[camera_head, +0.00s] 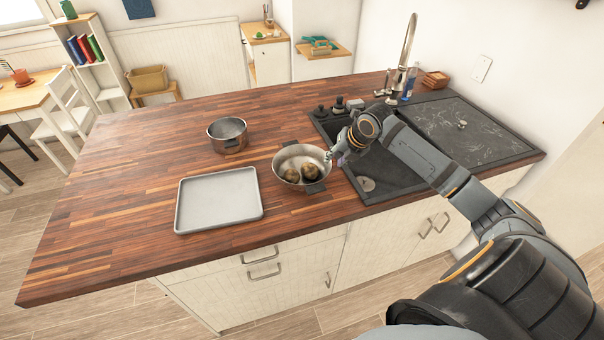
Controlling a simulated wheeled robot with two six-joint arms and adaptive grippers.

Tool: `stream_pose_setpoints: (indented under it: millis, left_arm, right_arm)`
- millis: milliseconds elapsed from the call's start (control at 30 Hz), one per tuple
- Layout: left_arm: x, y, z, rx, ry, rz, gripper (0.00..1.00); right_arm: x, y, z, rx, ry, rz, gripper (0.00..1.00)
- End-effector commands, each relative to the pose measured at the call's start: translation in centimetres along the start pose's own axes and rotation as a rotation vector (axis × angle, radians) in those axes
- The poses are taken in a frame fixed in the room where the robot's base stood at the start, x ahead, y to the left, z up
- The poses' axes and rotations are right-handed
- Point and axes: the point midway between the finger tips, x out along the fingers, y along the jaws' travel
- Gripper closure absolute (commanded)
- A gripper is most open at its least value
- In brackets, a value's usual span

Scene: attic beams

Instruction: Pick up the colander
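A wide silver vessel (289,153) with dark side handles stands on the wooden counter left of the sink and holds brown potatoes (301,173). It may be the colander, but I cannot make out holes. A smaller, deeper metal pot (228,131) stands apart from it, behind and to the left. My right gripper (333,155) is low at the right rim of the wide vessel, with its fingers pointing left toward it. The fingers are small and partly hidden by the wrist, so I cannot tell whether they touch or hold the rim. My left gripper is out of view.
A grey tray (219,199) lies on the wooden counter (120,215) left of the wide vessel. The black sink (375,182), with a tall tap (408,45), lies under my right forearm. A bottle (410,85) stands behind it. The left counter is clear.

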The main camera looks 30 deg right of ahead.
Motion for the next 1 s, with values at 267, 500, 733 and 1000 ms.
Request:
stream_pose_setpoints:
  millis: [267, 500, 733, 1000]
  left_arm:
    - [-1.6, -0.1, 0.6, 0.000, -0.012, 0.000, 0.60]
    - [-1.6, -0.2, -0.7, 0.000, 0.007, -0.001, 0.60]
    - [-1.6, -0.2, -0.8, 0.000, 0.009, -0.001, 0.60]
    - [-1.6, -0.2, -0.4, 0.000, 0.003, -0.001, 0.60]
  right_arm:
    - [3.7, 0.3, -0.3, 0.006, 0.003, 0.003, 0.71]
    - [4.8, 0.2, -0.3, 0.000, 0.001, 0.000, 0.71]
    - [4.8, 0.2, -0.3, 0.000, 0.001, 0.000, 0.90]
    - [4.8, 0.2, -0.3, 0.000, 0.001, 0.000, 1.00]
